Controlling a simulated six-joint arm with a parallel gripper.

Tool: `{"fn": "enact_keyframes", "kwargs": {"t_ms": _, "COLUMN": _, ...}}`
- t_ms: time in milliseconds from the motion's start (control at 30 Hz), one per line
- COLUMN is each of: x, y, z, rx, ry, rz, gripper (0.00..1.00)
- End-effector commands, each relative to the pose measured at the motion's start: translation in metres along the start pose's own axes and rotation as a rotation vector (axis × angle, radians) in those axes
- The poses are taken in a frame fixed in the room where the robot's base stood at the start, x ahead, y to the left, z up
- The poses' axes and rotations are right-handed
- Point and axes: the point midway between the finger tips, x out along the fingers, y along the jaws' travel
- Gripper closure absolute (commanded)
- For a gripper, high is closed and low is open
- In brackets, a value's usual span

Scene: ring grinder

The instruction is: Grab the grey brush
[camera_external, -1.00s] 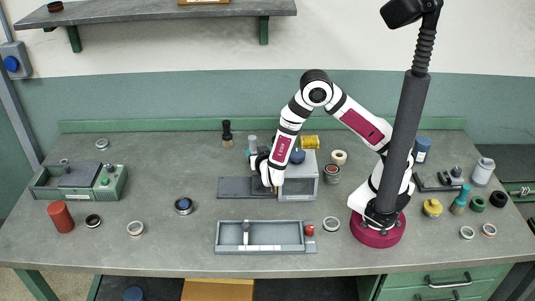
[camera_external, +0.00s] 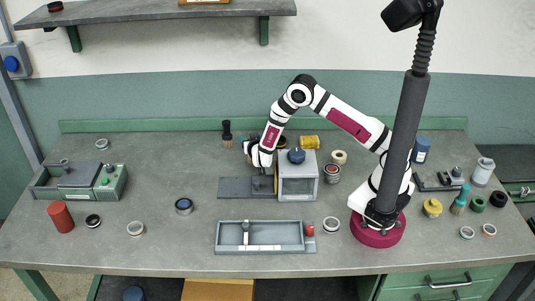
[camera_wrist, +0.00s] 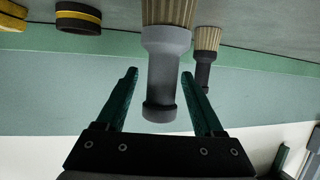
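The grey brush (camera_wrist: 164,75) fills the middle of the wrist view, with its pale bristles toward the top and its grey handle toward my gripper (camera_wrist: 160,74). My gripper is open, its two dark green fingers on either side of the handle, with a gap showing at the left; whether the right finger touches it I cannot tell. In the external view my gripper (camera_external: 250,142) is at the back of the bench and largely hides the grey brush.
A second, darker brush (camera_wrist: 205,55) stands close by on the right in the wrist view; it is the black brush (camera_external: 227,130) in the external view. A grey box with a blue knob (camera_external: 297,177) stands right of my gripper. A yellow spool (camera_external: 309,142) is behind it.

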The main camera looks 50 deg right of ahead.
Motion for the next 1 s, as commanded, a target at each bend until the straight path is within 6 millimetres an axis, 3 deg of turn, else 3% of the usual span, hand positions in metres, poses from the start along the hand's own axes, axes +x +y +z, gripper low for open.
{"fn": "enact_keyframes", "kwargs": {"t_ms": 67, "x": 0.0, "y": 0.0, "z": 0.0, "rx": 0.0, "ry": 0.0, "rz": 0.0, "gripper": 0.45}}
{"fn": "enact_keyframes", "kwargs": {"t_ms": 367, "x": 0.0, "y": 0.0, "z": 0.0, "rx": 0.0, "ry": 0.0, "rz": 0.0, "gripper": 0.99}}
{"fn": "enact_keyframes", "kwargs": {"t_ms": 733, "x": -0.002, "y": 0.0, "z": -0.004, "rx": 0.002, "ry": 0.001, "rz": 0.0, "gripper": 1.0}}
{"fn": "enact_keyframes", "kwargs": {"t_ms": 1000, "x": -0.024, "y": -0.001, "z": -0.066, "rx": 0.006, "ry": 0.003, "rz": -0.001, "gripper": 1.0}}
